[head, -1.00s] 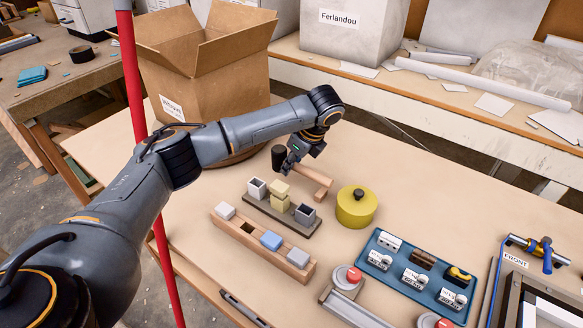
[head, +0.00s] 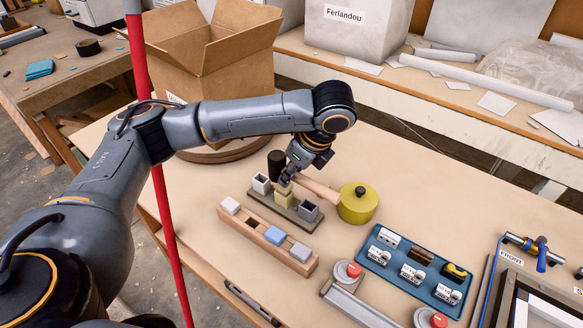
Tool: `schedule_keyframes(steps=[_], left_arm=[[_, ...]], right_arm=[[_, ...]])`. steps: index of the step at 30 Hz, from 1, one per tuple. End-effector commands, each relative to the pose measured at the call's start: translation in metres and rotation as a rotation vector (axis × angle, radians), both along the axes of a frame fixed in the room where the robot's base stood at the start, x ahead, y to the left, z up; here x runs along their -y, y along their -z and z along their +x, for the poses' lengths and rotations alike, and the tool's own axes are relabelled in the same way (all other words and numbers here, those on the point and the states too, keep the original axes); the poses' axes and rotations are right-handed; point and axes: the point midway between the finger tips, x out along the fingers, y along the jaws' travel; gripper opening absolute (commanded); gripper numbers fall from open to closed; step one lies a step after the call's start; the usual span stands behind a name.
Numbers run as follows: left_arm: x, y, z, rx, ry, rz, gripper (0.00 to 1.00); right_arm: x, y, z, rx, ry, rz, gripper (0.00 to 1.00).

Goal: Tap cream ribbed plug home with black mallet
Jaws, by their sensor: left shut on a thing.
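My left gripper (head: 296,168) is shut on the black mallet, at its wooden handle (head: 318,190). The mallet's black cylindrical head (head: 277,165) stands out to the left of the fingers, above and behind the sockets. The handle runs out to the right toward the yellow pot. The cream ribbed plug (head: 284,188) sits upright on the middle, cream socket (head: 284,201) of a dark strip, just below the gripper in the picture. The fingers partly cover its top, and how deep it sits is hard to tell. My right gripper is out of view.
White (head: 261,185) and grey (head: 308,211) sockets flank the cream one. A wooden rack (head: 254,238) in front holds white, blue and grey plugs, with one empty slot. A yellow pot (head: 357,208) and a blue tray (head: 390,268) stand to the right. A cardboard box (head: 215,65) is behind.

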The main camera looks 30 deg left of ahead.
Motion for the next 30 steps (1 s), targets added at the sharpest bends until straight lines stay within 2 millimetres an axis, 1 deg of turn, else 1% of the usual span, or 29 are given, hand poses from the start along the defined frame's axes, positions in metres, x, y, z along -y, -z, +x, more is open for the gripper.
schedule_keyframes(steps=[5, 6, 9, 19, 30], left_arm=[[0.0, 0.0, 0.0, 0.001, -0.001, 0.0, 0.0], [0.0, 0.0, 0.0, 0.001, -0.001, 0.0, 0.17], [0.0, 0.0, 0.0, 0.001, -0.001, 0.0, 0.0], [0.0, 0.001, 0.002, 0.001, -0.001, 0.0, 0.0], [0.003, 0.013, 0.019, 0.0, -0.001, -0.002, 0.0]], right_arm=[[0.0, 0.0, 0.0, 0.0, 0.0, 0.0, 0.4], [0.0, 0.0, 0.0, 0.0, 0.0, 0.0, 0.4], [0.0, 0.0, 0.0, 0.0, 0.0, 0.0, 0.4], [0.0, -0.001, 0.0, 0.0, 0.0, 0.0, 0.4], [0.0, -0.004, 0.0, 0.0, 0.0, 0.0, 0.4]])
